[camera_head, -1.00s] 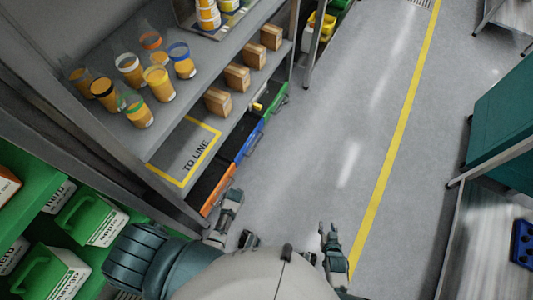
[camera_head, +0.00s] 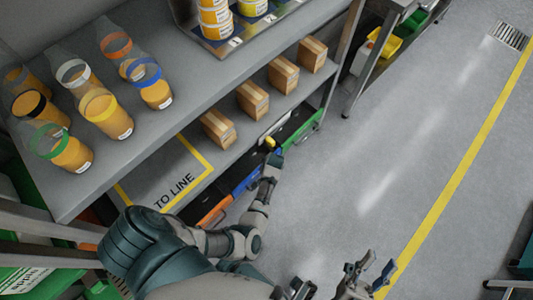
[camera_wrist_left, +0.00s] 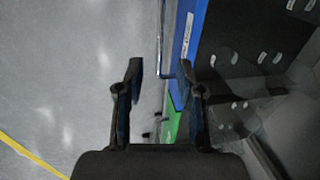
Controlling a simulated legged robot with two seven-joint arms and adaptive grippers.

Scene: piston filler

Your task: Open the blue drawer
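The blue drawer (camera_head: 247,181) is in the lower row of the shelf unit, between an orange drawer and a green drawer. Its blue front (camera_wrist_left: 189,35) fills the upper middle of the left wrist view, with a thin metal handle (camera_wrist_left: 161,40) to its left. My left gripper (camera_wrist_left: 160,72) is open and empty. The handle lies between its fingers in the picture; contact does not show. In the head view my left gripper (camera_head: 273,163) is beside the blue front and partly hides it. My right gripper (camera_head: 370,272) is open and empty above the floor.
The orange drawer (camera_head: 214,214) and the green drawer (camera_head: 308,128) flank the blue one. Several boxes (camera_head: 252,98) stand on the shelf above, and several filled cups (camera_head: 105,112) stand higher. The floor (camera_head: 345,205) to the right is clear.

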